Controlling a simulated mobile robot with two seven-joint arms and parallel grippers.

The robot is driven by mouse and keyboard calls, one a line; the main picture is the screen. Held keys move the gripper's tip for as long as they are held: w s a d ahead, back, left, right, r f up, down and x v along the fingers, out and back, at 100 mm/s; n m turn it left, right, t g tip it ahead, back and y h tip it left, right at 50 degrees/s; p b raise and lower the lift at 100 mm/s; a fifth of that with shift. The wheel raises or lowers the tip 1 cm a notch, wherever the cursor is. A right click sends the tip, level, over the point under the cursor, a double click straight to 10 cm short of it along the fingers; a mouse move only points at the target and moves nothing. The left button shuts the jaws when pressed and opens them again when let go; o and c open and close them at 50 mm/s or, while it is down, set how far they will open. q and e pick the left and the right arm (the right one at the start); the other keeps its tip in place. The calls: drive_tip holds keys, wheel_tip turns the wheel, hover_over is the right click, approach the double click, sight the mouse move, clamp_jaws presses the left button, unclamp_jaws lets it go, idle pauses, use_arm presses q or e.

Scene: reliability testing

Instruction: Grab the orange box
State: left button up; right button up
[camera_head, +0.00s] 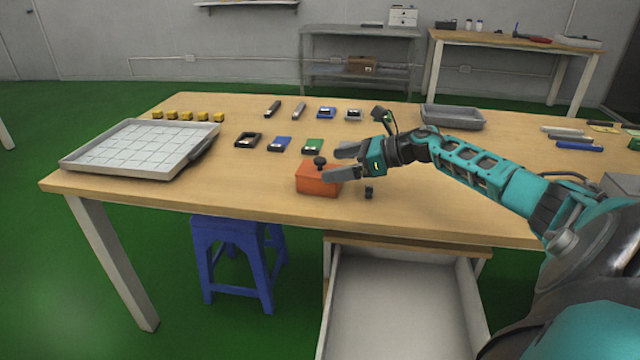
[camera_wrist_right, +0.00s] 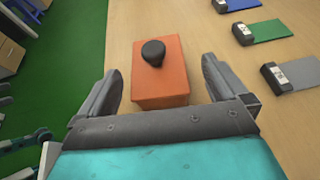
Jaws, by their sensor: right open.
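The orange box (camera_head: 316,183), with a black knob (camera_head: 319,161) on top, stands upright on the wooden table near its front edge. My right gripper (camera_head: 345,162) is open just beside the box, coming from the right. In the right wrist view the orange box (camera_wrist_right: 160,75) lies ahead of and between the two spread fingers of the right gripper (camera_wrist_right: 160,88). Gaps show between the box and both fingers, so it is not held. My left gripper is not in view.
A gridded tray (camera_head: 135,150) and several yellow cubes (camera_head: 187,116) are at left. Small devices (camera_head: 280,144) lie behind the box. A small black object (camera_head: 369,192) stands right of it. A grey bin (camera_head: 453,118) is behind my arm. An open drawer (camera_head: 400,300) is below the table.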

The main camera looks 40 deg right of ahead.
sight(323, 169)
drive_tip(key=x, duration=0.4)
drive_tip(key=shift+s+a+f, duration=0.15)
drive_tip(key=shift+s+f, duration=0.05)
drive_tip(key=shift+f, duration=0.15)
drive_tip(key=shift+w+a+f+b, duration=0.25)
drive_tip(key=shift+w+a+b, duration=0.05)
drive_tip(key=shift+w, duration=0.15)
drive_tip(key=shift+c, duration=0.2)
drive_tip(key=c, duration=0.9)
drive_tip(key=shift+c, duration=0.2)
drive_tip(key=shift+r, duration=0.2)
